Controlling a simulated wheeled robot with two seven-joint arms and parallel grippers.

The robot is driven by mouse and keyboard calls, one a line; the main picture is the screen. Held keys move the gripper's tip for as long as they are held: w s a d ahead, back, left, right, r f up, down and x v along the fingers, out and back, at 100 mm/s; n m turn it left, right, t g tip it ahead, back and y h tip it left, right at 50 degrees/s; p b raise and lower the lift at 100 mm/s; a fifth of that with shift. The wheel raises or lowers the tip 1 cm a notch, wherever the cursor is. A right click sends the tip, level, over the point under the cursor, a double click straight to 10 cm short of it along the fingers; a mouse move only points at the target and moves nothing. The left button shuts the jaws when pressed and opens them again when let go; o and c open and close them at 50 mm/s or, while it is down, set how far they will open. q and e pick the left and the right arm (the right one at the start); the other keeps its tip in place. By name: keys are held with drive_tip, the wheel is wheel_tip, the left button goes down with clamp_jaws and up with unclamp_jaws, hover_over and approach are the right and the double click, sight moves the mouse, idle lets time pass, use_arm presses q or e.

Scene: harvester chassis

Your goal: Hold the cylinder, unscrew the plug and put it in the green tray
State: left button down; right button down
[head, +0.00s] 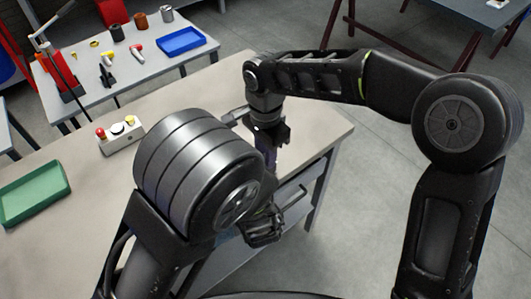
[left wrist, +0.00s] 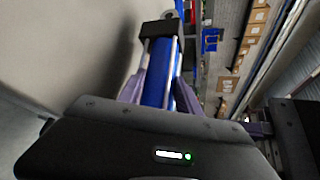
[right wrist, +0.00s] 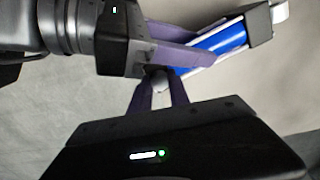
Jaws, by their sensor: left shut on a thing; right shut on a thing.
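The blue cylinder (left wrist: 158,80) lies between the purple fingers of my left gripper (left wrist: 160,92), which is shut on it. In the right wrist view the cylinder (right wrist: 222,38) slants up to a dark end block, with the left gripper's fingers (right wrist: 180,50) across its lower part. My right gripper (right wrist: 160,96) is shut on a small grey rounded piece, the plug (right wrist: 160,79), close beside the left fingers. Whether the plug is still joined to the cylinder is hidden. In the head view my right gripper (head: 268,148) points down over the bench. The green tray (head: 35,192) is empty at the left.
A white control box (head: 121,135) with a red button stands on the bench (head: 80,160). Behind is a second table with a blue tray (head: 181,41), small cylinders and tools. The bench between the green tray and the control box is clear.

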drive_tip(key=n, duration=0.4)
drive_tip(key=shift+n, duration=0.4)
drive_tip(key=n, duration=0.2)
drive_tip(key=shift+n, duration=0.4)
drive_tip(key=n, duration=0.5)
drive_tip(key=shift+w, duration=0.1)
drive_tip(key=n, duration=0.4)
drive_tip(key=shift+r, duration=0.1)
drive_tip(key=c, duration=1.3)
unclamp_jaws()
drive_tip(key=shift+o, duration=0.3)
drive_tip(key=shift+a, duration=0.1)
drive_tip(key=shift+a+n, duration=0.1)
drive_tip(key=shift+n, duration=0.2)
